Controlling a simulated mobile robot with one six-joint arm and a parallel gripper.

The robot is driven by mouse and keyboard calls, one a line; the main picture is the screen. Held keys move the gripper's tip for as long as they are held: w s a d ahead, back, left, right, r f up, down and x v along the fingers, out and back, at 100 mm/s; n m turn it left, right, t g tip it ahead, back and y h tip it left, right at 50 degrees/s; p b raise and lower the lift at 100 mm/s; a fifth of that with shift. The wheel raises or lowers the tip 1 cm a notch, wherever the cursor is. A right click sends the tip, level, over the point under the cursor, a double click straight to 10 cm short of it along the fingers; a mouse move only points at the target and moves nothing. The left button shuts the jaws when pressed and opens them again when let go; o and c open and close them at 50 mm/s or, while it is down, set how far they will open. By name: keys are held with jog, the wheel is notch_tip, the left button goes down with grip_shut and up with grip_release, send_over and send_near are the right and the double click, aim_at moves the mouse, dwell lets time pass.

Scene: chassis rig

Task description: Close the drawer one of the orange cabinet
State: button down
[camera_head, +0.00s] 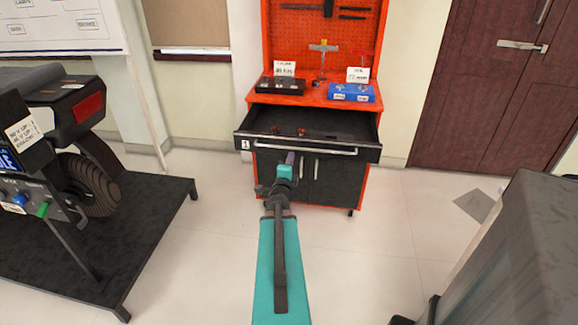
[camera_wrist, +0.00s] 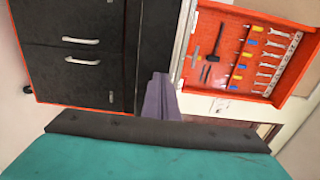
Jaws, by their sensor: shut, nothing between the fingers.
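The orange cabinet (camera_head: 372,170) stands ahead in the head view, with a pegboard back and black lower doors. Its top drawer (camera_head: 365,152), marked with a small label reading 1, is pulled out toward me, with its dark inside showing. A pale bar handle runs along its front. My gripper (camera_head: 290,157) is in front of the drawer front, near the handle's middle-left. Its purple fingers (camera_wrist: 160,98) are shut and empty in the wrist view, pointing toward the cabinet. I cannot tell whether they touch the drawer.
Small tools lie in the drawer. Black and blue boxes (camera_head: 351,93) with cards sit on the cabinet top. A dark platform (camera_head: 150,235) carrying a machine is at left. A grey block (camera_head: 520,250) stands at right. Floor between them is mostly clear.

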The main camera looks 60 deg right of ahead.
jog(key=shift+p+x, duration=0.3)
jog(key=shift+x, duration=2)
